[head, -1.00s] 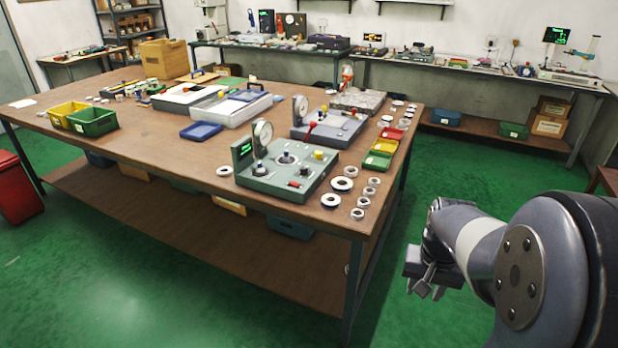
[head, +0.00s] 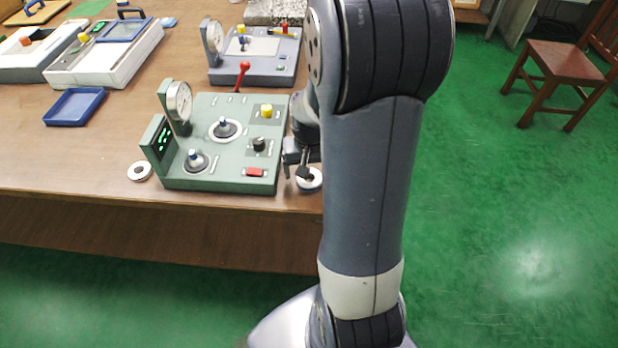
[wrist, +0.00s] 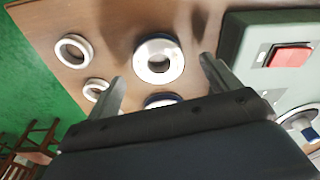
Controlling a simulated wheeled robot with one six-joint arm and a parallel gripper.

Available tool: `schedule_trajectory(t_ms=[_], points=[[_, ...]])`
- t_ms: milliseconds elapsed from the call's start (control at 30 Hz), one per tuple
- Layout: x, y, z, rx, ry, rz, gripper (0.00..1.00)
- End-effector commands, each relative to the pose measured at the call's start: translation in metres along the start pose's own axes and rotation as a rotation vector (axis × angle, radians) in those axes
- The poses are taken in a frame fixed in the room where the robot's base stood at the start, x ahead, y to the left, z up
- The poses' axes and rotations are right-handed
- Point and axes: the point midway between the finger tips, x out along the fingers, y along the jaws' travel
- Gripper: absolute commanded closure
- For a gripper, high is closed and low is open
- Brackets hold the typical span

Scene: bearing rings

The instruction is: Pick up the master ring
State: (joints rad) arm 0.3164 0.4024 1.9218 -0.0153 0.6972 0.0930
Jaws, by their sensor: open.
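Two larger white rings with blue edges lie on the table beside the green gauge unit. Which one is the master ring I cannot tell for certain. One (wrist: 143,66) lies flat in the wrist view, ahead of and between my fingertips. The second (wrist: 158,98) is nearer and partly hidden by my gripper body. In the head view, one blue-edged ring (head: 315,184) shows just below my gripper (head: 303,166), beside the arm. My gripper (wrist: 162,68) is open and empty, fingers apart, above the table.
The green gauge unit (head: 235,172) stands close beside my gripper. Two smaller rings (wrist: 61,50) (wrist: 88,90) lie near the table edge in the wrist view. Another ring (head: 132,175) lies left of the unit. My arm hides the table's right edge in the head view.

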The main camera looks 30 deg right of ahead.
Motion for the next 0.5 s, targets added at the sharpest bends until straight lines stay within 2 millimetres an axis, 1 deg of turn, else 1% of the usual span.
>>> schedule_trajectory(t_ms=[33,100,200,500], points=[[0.008,0.0,0.001,0.0,-0.004,0.0,0.16],[0.017,0.0,0.001,0.0,-0.004,0.0,0.16],[0.024,0.0,0.0,0.0,-0.002,0.0,0.16],[0.027,0.0,0.0,0.0,0.0,0.0,0.17]])
